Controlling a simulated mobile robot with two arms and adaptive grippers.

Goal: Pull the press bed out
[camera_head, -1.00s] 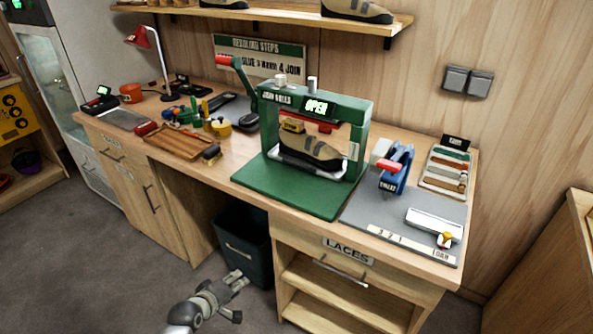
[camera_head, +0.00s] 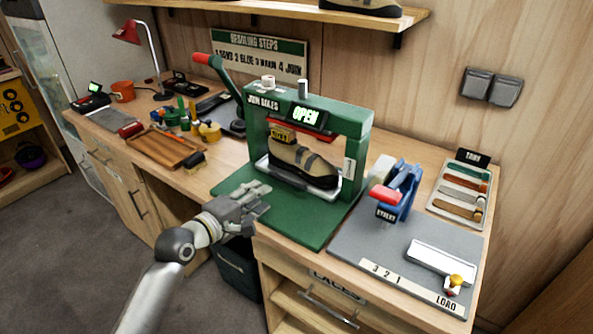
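The green press (camera_head: 358,140) stands on the workbench with its display reading OPEN. Inside its frame, a tan and dark shoe (camera_head: 303,163) rests on the pale press bed (camera_head: 327,191), whose front rim shows under it. The bed sits within the press, behind the bare green base plate (camera_head: 300,222). My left gripper (camera_head: 265,197) is over the front left of the base plate, short of the bed and apart from the shoe. Its fingers look spread with nothing between them. The press lever (camera_head: 217,75) with a red grip stands raised at the left. My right gripper is not visible.
A blue tool (camera_head: 398,190) with a red handle stands right of the press on a grey mat (camera_head: 360,243). A wooden tray (camera_head: 165,148) and small tools lie to the left. A dark bin (camera_head: 236,268) stands under the bench. The base plate's surface is clear.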

